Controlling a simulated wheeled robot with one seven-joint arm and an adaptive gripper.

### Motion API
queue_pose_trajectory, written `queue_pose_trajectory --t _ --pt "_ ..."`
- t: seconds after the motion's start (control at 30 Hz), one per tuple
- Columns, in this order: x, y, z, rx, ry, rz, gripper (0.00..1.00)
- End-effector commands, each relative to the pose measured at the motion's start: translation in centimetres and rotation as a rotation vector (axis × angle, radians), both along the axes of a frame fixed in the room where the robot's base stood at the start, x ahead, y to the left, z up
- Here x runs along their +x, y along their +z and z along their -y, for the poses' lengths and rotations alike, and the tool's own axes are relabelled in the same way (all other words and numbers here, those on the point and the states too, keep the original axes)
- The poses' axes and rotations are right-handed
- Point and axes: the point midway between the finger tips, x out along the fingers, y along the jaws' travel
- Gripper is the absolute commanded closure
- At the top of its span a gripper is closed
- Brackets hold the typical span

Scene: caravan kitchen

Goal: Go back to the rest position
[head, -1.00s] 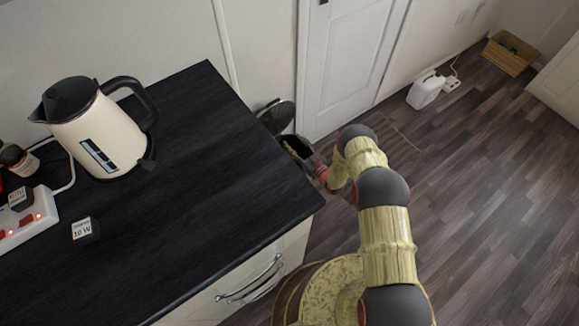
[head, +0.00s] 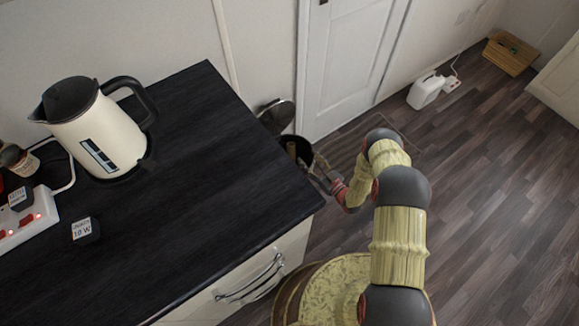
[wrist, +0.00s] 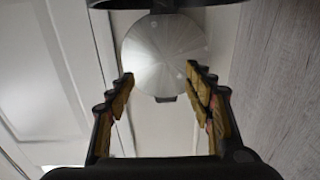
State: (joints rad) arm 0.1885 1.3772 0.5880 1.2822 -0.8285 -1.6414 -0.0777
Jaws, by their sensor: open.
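My gripper (wrist: 160,85) is open and empty in the wrist view, its two padded fingers spread apart. A round metal disc, which looks like the bin's raised lid (wrist: 165,55), shows beyond and between the fingertips. In the head view my gripper (head: 322,178) is low, just past the counter's right end, beside the open bin (head: 302,150). The bin's lid (head: 276,116) stands up at its back. The counter edge hides part of the bin, and its contents are hard to make out.
The black counter (head: 200,150) holds a cream kettle (head: 95,130), a small 10 W block (head: 85,231) and a power strip (head: 25,218). A white door (head: 350,60) stands behind the bin. Floor to the right is clear.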

Motion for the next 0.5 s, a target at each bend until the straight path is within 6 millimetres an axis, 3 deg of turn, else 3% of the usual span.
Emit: queue_pose_trajectory --t 0.5 --pt "-1.00 0.05 0.74 0.001 0.000 0.001 0.48"
